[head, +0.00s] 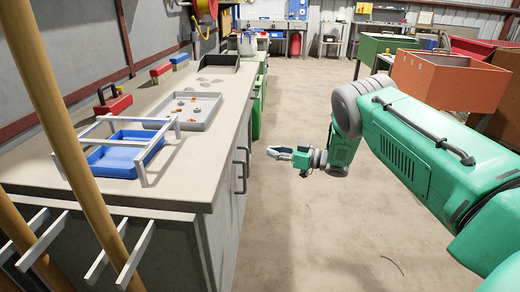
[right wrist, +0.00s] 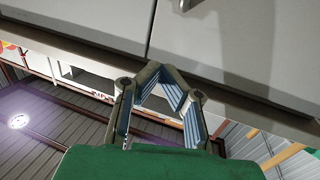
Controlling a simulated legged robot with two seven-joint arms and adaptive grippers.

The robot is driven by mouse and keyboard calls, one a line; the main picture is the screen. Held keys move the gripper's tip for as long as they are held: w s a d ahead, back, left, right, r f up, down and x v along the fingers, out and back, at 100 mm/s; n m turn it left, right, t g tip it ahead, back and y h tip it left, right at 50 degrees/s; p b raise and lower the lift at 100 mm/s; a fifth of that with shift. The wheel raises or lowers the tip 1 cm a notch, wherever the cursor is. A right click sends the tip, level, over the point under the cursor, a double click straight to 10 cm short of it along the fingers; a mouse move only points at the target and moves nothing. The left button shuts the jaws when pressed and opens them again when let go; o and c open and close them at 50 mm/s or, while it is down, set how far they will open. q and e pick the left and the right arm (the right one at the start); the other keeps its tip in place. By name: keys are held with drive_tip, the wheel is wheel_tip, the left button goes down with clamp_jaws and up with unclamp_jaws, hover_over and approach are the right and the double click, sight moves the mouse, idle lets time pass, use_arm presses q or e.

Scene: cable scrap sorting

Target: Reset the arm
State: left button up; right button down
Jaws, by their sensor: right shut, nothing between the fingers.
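My right arm (head: 420,140) is green and reaches in from the right in the head view, bent at a grey joint. My right gripper (head: 270,151) is over open floor, to the right of the grey workbench and apart from it, pointing left. In the right wrist view the right gripper (right wrist: 158,68) has its blue-padded fingers meeting at the tips, shut with nothing between them. Grey cabinet fronts (right wrist: 240,45) show beyond the fingertips. My left gripper is not in the head view.
The workbench (head: 60,192) holds a grey tray (head: 213,112) with small parts, a blue tray (head: 112,165) under a white frame, and a red toolbox (head: 113,105). An orange bin (head: 450,80) stands at the right. Wooden poles (head: 65,130) stand at the left. The middle floor is clear.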

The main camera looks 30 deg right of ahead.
drive_tip(key=s+a+f+m+g+h+p, duration=0.3)
drive_tip(key=s+a+f+m+h+p, duration=0.35)
drive_tip(key=s+a+f, duration=0.55)
use_arm(q)
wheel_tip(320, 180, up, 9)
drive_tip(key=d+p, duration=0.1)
drive_tip(key=p, duration=0.1)
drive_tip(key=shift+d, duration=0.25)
use_arm(e)
drive_tip(key=s+a+g+h, duration=0.1)
drive_tip(key=s+g, duration=0.2)
drive_tip(key=s, duration=0.8)
drive_tip(key=s+a+r+g+h, duration=0.1)
drive_tip(key=s+g, duration=0.3)
drive_tip(key=s, duration=0.7)
drive_tip(key=s+a+g+h, duration=0.1)
drive_tip(key=s+g+h, duration=0.1)
drive_tip(key=s, duration=0.9)
drive_tip(key=shift+a+r+g, duration=0.2)
drive_tip(key=shift+a+g, duration=0.1)
drive_tip(key=shift+g, duration=0.4)
